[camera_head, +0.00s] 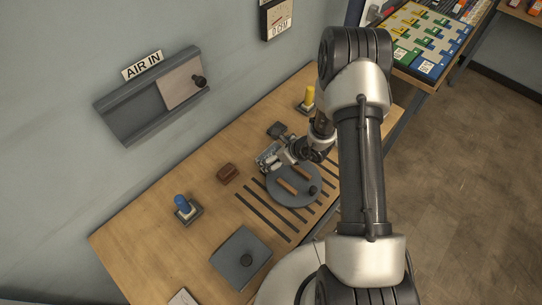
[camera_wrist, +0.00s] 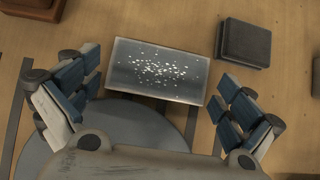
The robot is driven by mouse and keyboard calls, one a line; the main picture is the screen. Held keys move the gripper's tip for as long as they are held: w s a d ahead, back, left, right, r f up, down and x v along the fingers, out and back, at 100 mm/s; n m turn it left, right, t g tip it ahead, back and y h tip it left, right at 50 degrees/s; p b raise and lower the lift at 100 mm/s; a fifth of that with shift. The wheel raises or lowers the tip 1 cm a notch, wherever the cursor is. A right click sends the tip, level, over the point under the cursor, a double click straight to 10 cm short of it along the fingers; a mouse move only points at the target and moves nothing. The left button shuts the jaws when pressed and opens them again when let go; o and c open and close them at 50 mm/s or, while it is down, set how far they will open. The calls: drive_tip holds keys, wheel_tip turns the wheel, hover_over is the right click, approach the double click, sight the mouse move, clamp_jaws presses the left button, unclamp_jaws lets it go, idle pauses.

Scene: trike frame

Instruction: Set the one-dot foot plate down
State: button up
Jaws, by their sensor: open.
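A grey rectangular plate (camera_wrist: 158,72) with a cluster of white specks lies between my fingers in the wrist view, over the wooden table. I cannot make out a single dot on it, so I cannot tell if it is the one-dot foot plate. My gripper (camera_wrist: 158,82) is open, with a finger on either side of the plate and gaps showing beside it. In the head view my gripper (camera_head: 270,157) is low over the table at the far edge of a round grey disc (camera_head: 291,198). The plate is hard to separate from the fingers there.
A dark square block (camera_wrist: 243,42) sits just beyond the plate. A brown block (camera_head: 227,174), a blue-topped post (camera_head: 183,206), a yellow post (camera_head: 309,96) and a grey square plate with a knob (camera_head: 227,262) stand on the table. Dark slats (camera_head: 264,217) run beside the disc.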

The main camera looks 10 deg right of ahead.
drive_tip(key=c, duration=0.9)
drive_tip(key=shift+r, duration=0.1)
drive_tip(key=shift+c, duration=1)
drive_tip(key=shift+r, duration=0.1)
